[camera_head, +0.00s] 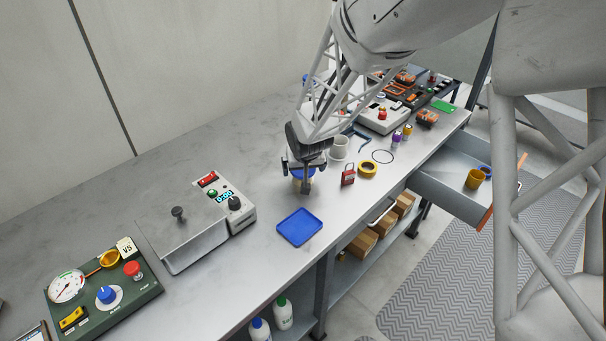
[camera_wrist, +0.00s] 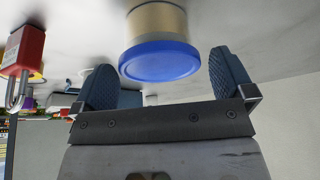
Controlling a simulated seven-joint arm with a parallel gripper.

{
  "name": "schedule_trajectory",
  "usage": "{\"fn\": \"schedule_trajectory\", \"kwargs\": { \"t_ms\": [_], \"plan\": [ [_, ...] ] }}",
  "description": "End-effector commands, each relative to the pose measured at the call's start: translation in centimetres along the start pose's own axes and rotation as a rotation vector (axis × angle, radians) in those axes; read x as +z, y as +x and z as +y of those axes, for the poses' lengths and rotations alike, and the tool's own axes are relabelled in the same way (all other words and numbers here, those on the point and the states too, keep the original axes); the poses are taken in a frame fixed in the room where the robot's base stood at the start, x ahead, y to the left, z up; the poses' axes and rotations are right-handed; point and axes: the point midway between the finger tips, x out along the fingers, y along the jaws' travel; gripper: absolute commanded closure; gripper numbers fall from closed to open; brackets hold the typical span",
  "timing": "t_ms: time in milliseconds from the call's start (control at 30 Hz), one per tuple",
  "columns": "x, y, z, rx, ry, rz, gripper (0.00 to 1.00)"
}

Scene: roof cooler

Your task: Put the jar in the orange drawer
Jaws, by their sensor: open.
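The jar (camera_head: 299,175) has a tan body and a blue lid. It stands on the grey bench, partly hidden behind my gripper in the head view. In the wrist view the jar's blue lid (camera_wrist: 159,61) shows between and beyond the fingers. My gripper (camera_head: 304,176) is open, with one finger on each side of the jar's direction; I cannot tell whether either touches it. The wrist view also shows my fingers (camera_wrist: 162,82) apart with nothing held. The drawer (camera_head: 455,180) is pulled out at the right, with an orange front edge (camera_head: 487,218) and yellow and blue items inside.
A blue tray (camera_head: 299,227) lies in front of the jar. A red padlock (camera_head: 348,175), yellow tape roll (camera_head: 368,170) and pale mug (camera_head: 339,147) stand to its right. A grey box with a display (camera_head: 228,205) is to its left. Bare bench lies behind it.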

Motion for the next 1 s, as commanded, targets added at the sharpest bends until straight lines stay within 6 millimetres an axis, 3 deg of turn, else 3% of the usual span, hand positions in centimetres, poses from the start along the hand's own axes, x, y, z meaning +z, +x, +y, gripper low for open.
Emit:
{"fn": "schedule_trajectory", "kwargs": {
  "t_ms": [233,767,867,1000],
  "plan": [
    [-0.04,1.3,0.0,0.0,0.001,0.0,0.0],
    [-0.03,1.34,-0.01,0.0,0.001,0.0,0.0],
    [-0.03,1.33,-0.01,0.0,0.001,0.001,0.11],
    [-0.03,1.33,-0.01,0.0,0.001,0.001,0.32]
  ]
}}
